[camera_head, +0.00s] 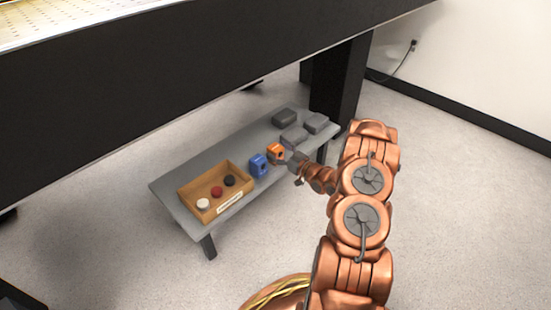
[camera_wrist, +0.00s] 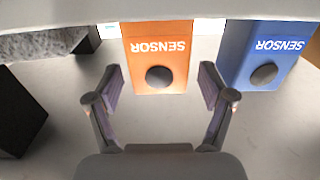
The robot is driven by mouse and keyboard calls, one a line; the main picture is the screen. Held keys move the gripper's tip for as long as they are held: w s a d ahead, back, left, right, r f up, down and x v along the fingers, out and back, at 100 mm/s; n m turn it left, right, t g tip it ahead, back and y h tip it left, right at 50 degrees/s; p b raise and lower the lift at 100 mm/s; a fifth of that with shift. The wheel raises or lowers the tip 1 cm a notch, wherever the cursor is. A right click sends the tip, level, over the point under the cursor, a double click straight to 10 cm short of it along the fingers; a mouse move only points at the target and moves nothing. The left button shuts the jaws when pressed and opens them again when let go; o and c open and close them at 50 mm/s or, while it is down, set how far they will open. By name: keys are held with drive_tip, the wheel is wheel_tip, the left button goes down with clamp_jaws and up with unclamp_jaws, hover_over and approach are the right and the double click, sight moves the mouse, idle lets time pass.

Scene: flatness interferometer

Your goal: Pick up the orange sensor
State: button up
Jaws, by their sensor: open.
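The orange sensor (camera_head: 275,151) stands on a low grey bench (camera_head: 167,187) in the head view, just beyond the end of my arm. In the wrist view the orange sensor (camera_wrist: 158,50) shows its label upside down and a dark round spot on its face. My gripper (camera_wrist: 160,78) is open, its two fingers on either side of the sensor's lower part in the picture. I cannot tell whether the fingers touch it. In the head view my gripper (camera_head: 286,157) is small and partly overlaps the sensor.
A blue sensor (camera_wrist: 270,52) stands close beside the orange one; it also shows in the head view (camera_head: 258,165). A wooden tray (camera_head: 232,205) with 3 round pieces sits on the bench. Grey blocks (camera_head: 293,137) lie at the other end. A large black table (camera_head: 200,65) overhangs the bench.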

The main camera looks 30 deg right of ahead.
drive_tip(key=shift+x, duration=0.8)
drive_tip(key=shift+c, duration=0.4)
drive_tip(key=c, duration=1.3)
